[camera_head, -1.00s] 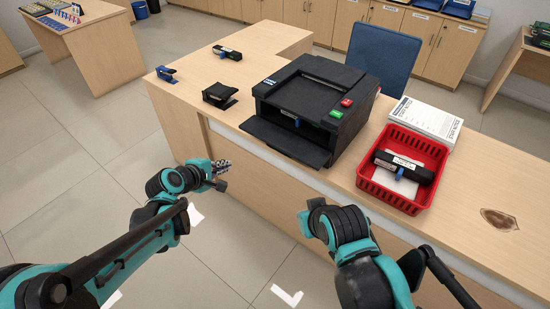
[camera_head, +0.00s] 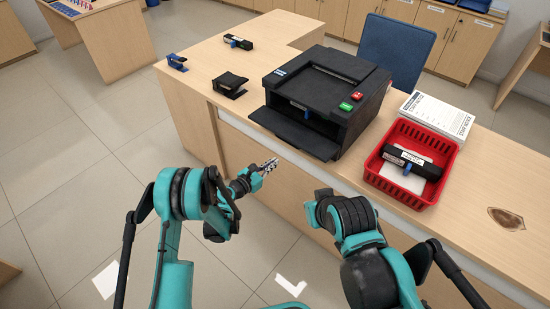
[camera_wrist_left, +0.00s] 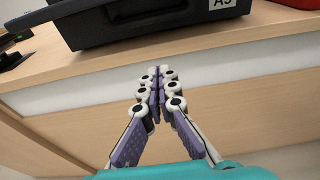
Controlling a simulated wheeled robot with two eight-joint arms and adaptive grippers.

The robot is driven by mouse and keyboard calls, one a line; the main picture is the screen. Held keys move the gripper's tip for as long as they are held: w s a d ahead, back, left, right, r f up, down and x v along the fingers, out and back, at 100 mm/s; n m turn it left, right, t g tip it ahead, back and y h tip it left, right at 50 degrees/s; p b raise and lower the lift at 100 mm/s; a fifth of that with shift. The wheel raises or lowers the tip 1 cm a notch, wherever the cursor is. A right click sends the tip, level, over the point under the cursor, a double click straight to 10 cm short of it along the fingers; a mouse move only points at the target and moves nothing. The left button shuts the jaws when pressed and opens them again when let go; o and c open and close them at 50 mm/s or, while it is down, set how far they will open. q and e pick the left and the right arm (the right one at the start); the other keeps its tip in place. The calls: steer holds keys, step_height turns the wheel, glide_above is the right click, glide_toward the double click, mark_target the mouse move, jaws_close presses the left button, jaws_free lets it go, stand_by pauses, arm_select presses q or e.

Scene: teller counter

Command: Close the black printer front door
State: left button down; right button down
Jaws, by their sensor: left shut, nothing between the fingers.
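The black printer (camera_head: 325,95) stands on the wooden counter. Its front door (camera_head: 295,134) is folded down and open, sticking out toward the counter's front edge. My left gripper (camera_head: 270,165) is shut and empty, in front of the counter and just below and apart from the door. In the left wrist view the shut fingers (camera_wrist_left: 154,82) point at the counter front, with the black door (camera_wrist_left: 160,25) above them. My right arm is at lower right in the head view; its fingers are not visible.
A red basket (camera_head: 409,160) holding a black cartridge-like item is right of the printer. A paper stack (camera_head: 437,115) lies behind it. A black stand (camera_head: 230,84) and a blue stapler-like item (camera_head: 177,62) are left. A blue chair (camera_head: 397,45) is behind.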

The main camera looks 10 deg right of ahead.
mark_target(291, 136)
arm_select(q)
steer(key=b+x, duration=0.2)
steer(key=x, duration=0.5)
steer(key=shift+w+d+f, duration=0.1)
steer(key=shift+d+f, duration=0.1)
steer(key=shift+f, duration=0.05)
step_height(291, 136, up, 4)
steer(key=shift+w+r+b, duration=0.1)
steer(key=shift+r+b, duration=0.05)
steer(key=shift+b, duration=0.65)
steer(key=shift+a, duration=0.1)
